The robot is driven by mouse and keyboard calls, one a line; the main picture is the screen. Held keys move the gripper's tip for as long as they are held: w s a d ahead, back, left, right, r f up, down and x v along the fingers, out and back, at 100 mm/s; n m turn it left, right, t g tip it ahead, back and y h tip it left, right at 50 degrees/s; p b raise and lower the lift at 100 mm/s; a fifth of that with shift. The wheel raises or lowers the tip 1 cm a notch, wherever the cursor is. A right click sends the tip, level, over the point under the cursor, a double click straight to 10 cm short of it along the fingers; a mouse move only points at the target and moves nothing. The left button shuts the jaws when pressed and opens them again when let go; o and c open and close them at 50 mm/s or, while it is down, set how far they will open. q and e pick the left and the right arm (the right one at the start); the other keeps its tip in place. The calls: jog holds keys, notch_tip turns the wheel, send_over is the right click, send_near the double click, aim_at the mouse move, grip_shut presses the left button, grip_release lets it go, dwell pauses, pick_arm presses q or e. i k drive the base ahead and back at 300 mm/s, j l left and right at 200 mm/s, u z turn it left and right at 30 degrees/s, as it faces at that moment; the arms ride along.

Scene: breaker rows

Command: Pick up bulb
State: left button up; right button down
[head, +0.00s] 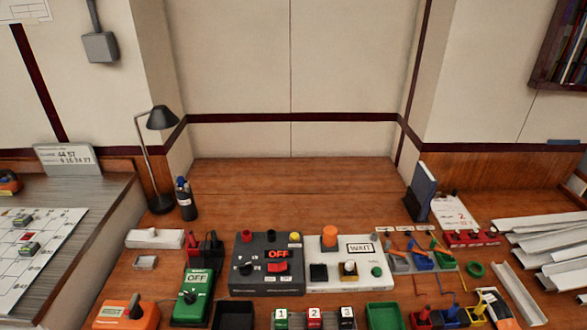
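I cannot make out a thing that is clearly a loose bulb. The most bulb-like thing is an orange dome (330,236), upright on the white panel box (317,275) marked WAIT, right of the middle of the bench. Neither of my grippers is in the head view.
A dark box (268,286) marked OFF, with a red switch, stands left of the white box. Green (383,316) and black (233,316) trays lie in front. Grey channels (546,240) lie at right. The bench's back middle is clear.

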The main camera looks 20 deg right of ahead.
aim_at(347, 268)
jog(key=z, duration=1.2)
